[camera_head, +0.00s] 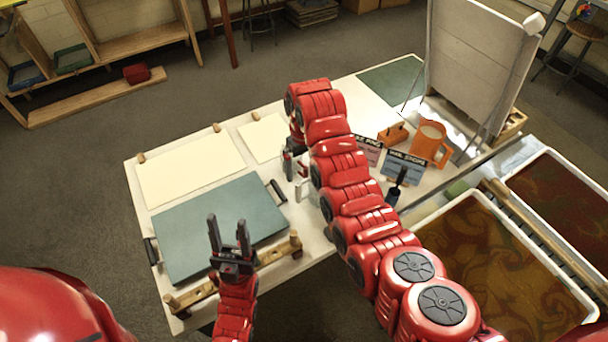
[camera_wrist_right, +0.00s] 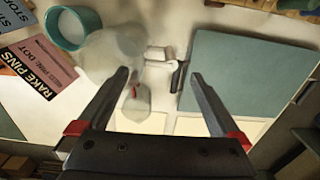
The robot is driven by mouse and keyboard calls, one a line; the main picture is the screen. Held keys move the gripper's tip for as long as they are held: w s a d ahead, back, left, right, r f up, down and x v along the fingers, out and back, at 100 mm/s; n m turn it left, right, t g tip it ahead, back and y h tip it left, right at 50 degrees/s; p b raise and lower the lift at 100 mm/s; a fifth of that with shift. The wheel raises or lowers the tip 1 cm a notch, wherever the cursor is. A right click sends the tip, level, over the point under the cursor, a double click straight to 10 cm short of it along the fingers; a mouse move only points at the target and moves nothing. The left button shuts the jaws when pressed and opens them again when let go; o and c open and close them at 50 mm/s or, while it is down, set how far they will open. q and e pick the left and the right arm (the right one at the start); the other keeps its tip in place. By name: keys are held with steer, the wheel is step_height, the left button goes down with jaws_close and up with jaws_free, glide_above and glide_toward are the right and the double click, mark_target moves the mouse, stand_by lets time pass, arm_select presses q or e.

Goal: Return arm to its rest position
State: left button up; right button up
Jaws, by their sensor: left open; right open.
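My left gripper (camera_head: 229,240) is open and empty, its fingers pointing up over the near edge of the blue-green board (camera_head: 215,215). My right arm reaches from the lower right across the table and bends down at its far end. My right gripper (camera_head: 291,160) is beside the board's far right corner, partly hidden by the arm. In the right wrist view my right gripper (camera_wrist_right: 161,74) is open, with nothing held between its fingers. Below it are a clear container (camera_wrist_right: 115,55), a white piece (camera_wrist_right: 156,54) and the dark handle (camera_wrist_right: 178,77) of the board (camera_wrist_right: 250,75).
Cream sheets (camera_head: 190,168) lie behind the board on the white table (camera_head: 140,185). A screen (camera_head: 475,65) stands at the back right.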

steer(key=shift+r, duration=0.35)
steer(key=shift+f, duration=0.1)
